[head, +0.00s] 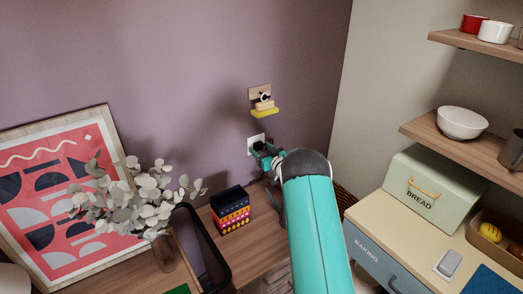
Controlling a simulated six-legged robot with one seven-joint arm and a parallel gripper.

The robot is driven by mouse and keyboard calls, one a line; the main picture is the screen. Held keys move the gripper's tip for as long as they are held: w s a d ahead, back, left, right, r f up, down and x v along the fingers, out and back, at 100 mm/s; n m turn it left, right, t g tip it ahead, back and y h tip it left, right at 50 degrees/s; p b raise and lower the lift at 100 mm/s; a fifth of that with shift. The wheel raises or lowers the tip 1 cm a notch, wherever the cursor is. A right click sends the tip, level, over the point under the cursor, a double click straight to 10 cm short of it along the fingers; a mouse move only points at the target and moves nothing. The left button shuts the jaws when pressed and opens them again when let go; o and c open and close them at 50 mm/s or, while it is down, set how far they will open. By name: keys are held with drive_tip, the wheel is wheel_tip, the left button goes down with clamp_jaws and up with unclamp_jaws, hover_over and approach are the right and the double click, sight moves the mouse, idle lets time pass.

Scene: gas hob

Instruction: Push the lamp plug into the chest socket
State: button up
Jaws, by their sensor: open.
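A white wall socket (250,141) is on the purple wall above a wooden chest top (262,249). My gripper (260,149) is open, right at the socket's lower right, with my teal arm reaching up from the bottom. A small dark shape sits between the gripper and the socket plate. I cannot tell whether it is the lamp plug or part of my gripper, nor whether anything is seated in the socket. No lamp can be made out for sure.
A patterned box (231,211) and a black-rimmed basket (203,245) stand near my arm. A wall hook (261,92) with a yellow item hangs above the socket. Leafy stems (150,190), a framed print (60,190) and a green bread box (432,188) flank the area.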

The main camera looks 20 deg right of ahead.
drive_tip(key=s+d, duration=0.1)
drive_tip(key=s, duration=0.6)
drive_tip(key=shift+d, duration=0.15)
